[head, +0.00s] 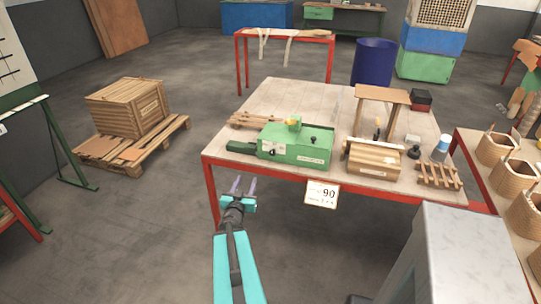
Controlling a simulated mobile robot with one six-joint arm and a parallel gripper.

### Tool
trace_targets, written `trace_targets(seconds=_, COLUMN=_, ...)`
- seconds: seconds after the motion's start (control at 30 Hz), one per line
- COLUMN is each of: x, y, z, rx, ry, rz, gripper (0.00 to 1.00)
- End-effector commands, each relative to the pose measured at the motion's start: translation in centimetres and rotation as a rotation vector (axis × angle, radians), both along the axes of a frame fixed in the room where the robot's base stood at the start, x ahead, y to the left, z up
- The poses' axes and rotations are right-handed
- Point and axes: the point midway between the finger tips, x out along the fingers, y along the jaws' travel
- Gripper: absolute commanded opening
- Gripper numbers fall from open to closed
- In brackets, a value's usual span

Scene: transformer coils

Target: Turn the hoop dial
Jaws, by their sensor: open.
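A green machine (294,145) stands on the table near its front left edge. A small dark round knob (273,151), possibly the hoop dial, shows on its front face, too small to read. A yellow part sits on the machine's top, and a dark green arm sticks out to its left. My gripper (244,185) is open and empty, in front of the table's near edge, below and left of the machine. It is apart from the machine and the table.
The table (290,97) has a pale top and red frame. A card (322,194) reading 90 hangs at its front edge. A wooden box (373,158) stands right of the machine. Baskets (497,147) stand on the right-hand table. Open floor lies left of my arm.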

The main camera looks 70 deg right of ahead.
Motion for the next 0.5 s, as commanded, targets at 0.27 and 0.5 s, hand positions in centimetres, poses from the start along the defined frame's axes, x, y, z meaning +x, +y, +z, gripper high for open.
trace_targets(seconds=0.27, x=-5.6, y=-2.3, z=3.2, rx=-0.077, ry=-0.013, rz=-0.145, gripper=0.42)
trace_targets(seconds=0.5, x=-5.6, y=-2.4, z=3.2, rx=-0.079, ry=-0.014, rz=-0.147, gripper=0.42)
